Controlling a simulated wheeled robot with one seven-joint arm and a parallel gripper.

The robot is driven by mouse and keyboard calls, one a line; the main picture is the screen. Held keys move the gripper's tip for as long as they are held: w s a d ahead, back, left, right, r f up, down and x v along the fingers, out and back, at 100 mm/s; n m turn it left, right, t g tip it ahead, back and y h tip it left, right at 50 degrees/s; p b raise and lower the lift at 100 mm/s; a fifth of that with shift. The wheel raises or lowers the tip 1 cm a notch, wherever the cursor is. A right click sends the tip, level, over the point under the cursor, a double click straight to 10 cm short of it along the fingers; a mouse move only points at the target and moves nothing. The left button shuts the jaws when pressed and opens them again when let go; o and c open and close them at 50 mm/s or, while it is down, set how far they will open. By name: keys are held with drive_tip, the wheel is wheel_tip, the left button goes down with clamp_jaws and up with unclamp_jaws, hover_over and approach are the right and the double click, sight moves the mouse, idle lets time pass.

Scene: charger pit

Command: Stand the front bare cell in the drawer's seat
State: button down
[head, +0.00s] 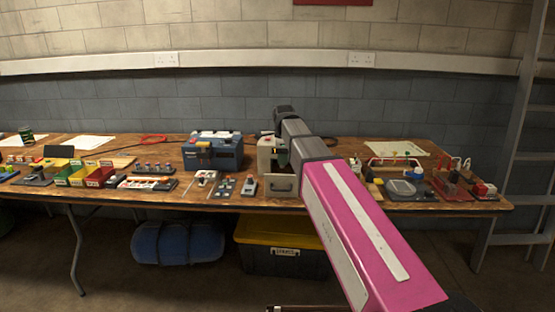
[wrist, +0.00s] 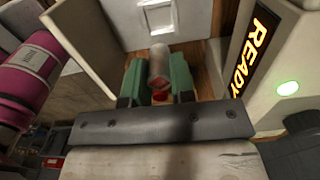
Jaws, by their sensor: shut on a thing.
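My gripper (wrist: 159,82) has green fingers, shut on a bare cell (wrist: 158,62), a silver cylinder with a red end. In the head view my gripper (head: 283,158) is beside the pale charger (head: 266,152), above the drawer (head: 283,186), whose grey front has a handle. The wrist view shows the charger's READY display and green light to the right of the fingers, and a pale panel with a handle-like recess (wrist: 160,14) beyond the cell. I cannot make out the cell in the head view. The drawer's seat is not clearly visible, so I cannot tell whether the cell touches it.
A blue case (head: 214,155) stands left of the charger. Small devices (head: 226,187) lie in front of it. Colored bins (head: 84,175) stand farther left. Trays with small parts (head: 405,187) crowd the right side of the table. Little bare tabletop shows near the drawer.

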sight(283, 167)
drive_tip(key=shift+f, duration=3.2)
drive_tip(key=shift+f, duration=0.8)
drive_tip(key=c, duration=0.9)
unclamp_jaws()
drive_tip(key=shift+r, duration=0.1)
drive_tip(key=shift+r, duration=3.45)
